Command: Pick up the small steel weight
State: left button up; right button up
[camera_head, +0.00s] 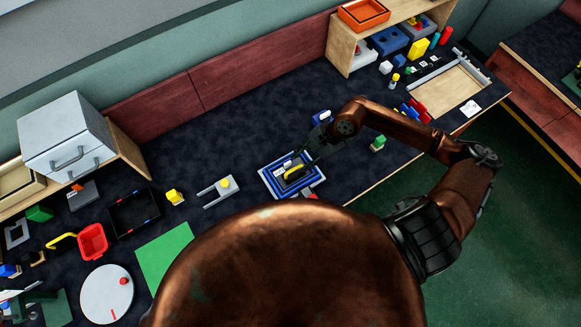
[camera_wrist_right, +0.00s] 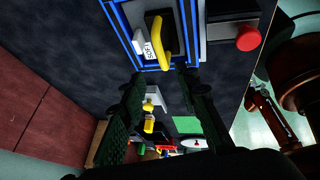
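I cannot pick out the small steel weight with certainty in either view. A blue-edged nested tray (camera_head: 266,181) lies on the dark bench and also shows in the right wrist view (camera_wrist_right: 122,34). My right gripper (camera_head: 312,152) is just above the tray's upper right side. In the right wrist view its two dark fingers (camera_wrist_right: 160,82) stand apart with nothing visible between them. The gripper hides part of the tray. My left gripper is not in view.
A red knob (camera_wrist_right: 248,39) is near the tray. Bare bench lies behind it.

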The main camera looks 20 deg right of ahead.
aim_at(294, 169)
jog(key=shift+w+d+f+h, duration=0.15)
jog(key=shift+d+f+h, duration=0.25)
jog(key=shift+d+f, duration=0.3)
jog(key=x, duration=0.2)
jog(key=shift+a+f, duration=0.15)
jog(key=shift+a, duration=0.2)
jog(key=x, duration=0.4)
jog(key=shift+a+f, duration=0.2)
jog(key=shift+a, duration=0.15)
grip_shut()
